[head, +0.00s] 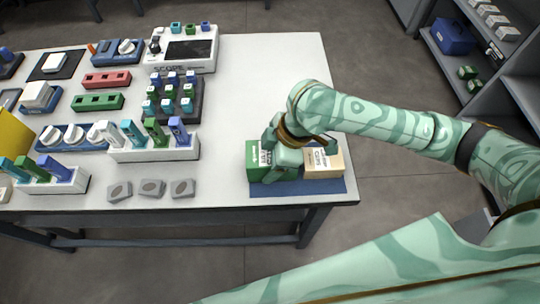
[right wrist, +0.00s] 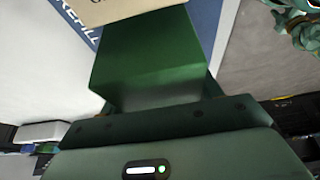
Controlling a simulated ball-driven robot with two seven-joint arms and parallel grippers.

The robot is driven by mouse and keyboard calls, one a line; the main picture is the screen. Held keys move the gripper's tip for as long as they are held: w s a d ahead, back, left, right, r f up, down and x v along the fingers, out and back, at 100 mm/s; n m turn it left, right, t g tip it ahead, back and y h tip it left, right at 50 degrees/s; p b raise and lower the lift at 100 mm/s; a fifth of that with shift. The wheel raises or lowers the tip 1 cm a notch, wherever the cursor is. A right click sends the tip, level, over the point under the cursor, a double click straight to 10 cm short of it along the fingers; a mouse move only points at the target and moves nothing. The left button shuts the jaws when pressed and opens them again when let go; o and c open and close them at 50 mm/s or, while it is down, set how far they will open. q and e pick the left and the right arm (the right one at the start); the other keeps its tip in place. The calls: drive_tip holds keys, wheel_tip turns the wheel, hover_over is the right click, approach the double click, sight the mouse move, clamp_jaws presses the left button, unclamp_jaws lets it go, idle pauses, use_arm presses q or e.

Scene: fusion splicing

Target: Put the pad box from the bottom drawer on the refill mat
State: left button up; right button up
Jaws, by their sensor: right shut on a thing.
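The blue refill mat (head: 297,188) lies at the right front corner of the white table; its lettering shows in the right wrist view (right wrist: 72,30). A green box (head: 255,168) with a white label is at the mat's left end, upright. My right gripper (head: 282,158) is shut on this green box, which also fills the middle of the right wrist view (right wrist: 150,62). Whether its base touches the mat is hidden. A tan box (head: 325,163) with a white label stands on the mat's right part, beside the green box. My left gripper is not in view.
A row of grey blocks (head: 152,188), a white rack (head: 155,152) of coloured pieces and a white scope device (head: 185,50) stand further left. The table between them and the mat is clear. A grey shelf unit (head: 490,60) stands at the upper right.

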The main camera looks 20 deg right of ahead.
drive_tip(key=shift+f, duration=0.2)
drive_tip(key=o, duration=1.2)
